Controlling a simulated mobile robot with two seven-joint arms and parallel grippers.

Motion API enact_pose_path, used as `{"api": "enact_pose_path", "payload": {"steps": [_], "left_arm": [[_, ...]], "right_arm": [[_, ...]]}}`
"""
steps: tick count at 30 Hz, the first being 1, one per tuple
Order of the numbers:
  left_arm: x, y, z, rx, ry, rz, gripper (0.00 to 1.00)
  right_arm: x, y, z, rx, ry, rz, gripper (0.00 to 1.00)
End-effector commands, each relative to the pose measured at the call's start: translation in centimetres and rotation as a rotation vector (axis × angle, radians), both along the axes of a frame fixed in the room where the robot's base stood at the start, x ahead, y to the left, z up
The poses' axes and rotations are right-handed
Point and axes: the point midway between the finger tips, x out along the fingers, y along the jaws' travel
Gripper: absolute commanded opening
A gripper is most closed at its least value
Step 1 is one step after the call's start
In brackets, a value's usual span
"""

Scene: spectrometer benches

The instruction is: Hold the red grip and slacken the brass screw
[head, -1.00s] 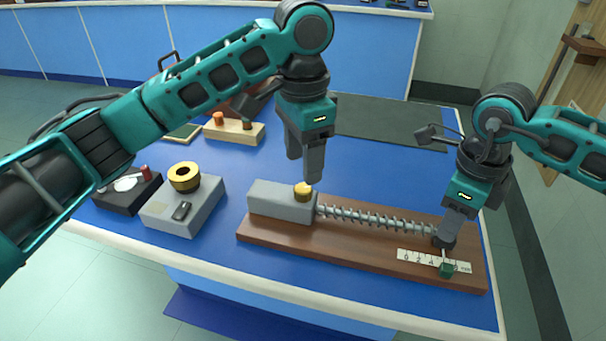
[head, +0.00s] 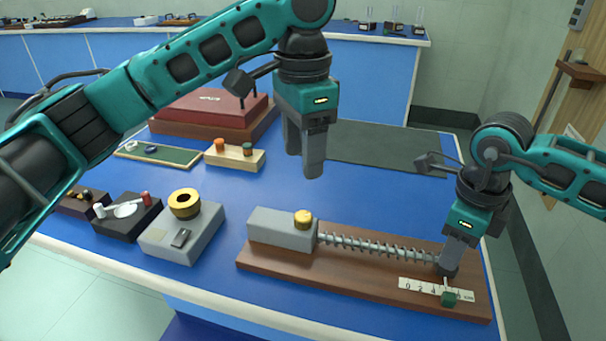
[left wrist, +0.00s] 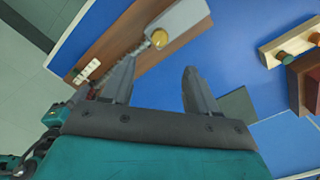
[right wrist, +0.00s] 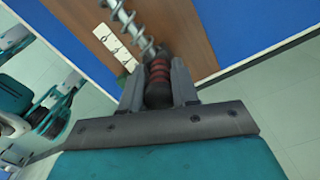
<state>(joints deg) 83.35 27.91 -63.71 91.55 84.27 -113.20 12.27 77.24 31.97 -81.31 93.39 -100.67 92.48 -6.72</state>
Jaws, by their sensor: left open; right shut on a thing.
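The brass screw (head: 303,217) stands on top of the grey block (head: 275,229) at the left end of the brown board (head: 330,275). It also shows in the left wrist view (left wrist: 159,39). My left gripper (head: 305,165) is open and empty, above and behind the screw, apart from it. A spring on a rod (head: 375,245) runs right from the block. My right gripper (head: 447,268) is shut on the red grip (right wrist: 157,75) at the rod's right end. The grip is mostly hidden by the fingers in the head view.
A white scale (head: 425,287) with a green marker (head: 449,297) lies on the board near my right gripper. Left of the board stands a grey box with a brass ring (head: 185,203). A wooden block with knobs (head: 234,157) and a red case (head: 200,105) are farther back.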

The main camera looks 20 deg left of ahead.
Motion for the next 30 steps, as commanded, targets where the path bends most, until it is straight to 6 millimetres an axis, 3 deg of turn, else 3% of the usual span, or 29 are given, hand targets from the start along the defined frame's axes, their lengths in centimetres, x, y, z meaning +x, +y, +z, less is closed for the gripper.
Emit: {"api": "enact_pose_path", "payload": {"steps": [5, 21, 30], "left_arm": [[0.0, 0.1, -1.1, 0.001, 0.002, 0.001, 0.59], [0.0, 0.0, -10.7, 0.0, 0.001, 0.001, 0.59], [0.0, 0.0, -12.1, 0.0, 0.0, 0.001, 0.59]], "right_arm": [[0.1, -0.1, 0.1, -0.002, -0.004, -0.003, 0.0], [0.1, -0.1, 0.1, -0.002, -0.004, -0.002, 0.0], [0.1, -0.1, 0.1, -0.001, -0.003, -0.002, 0.0]]}}
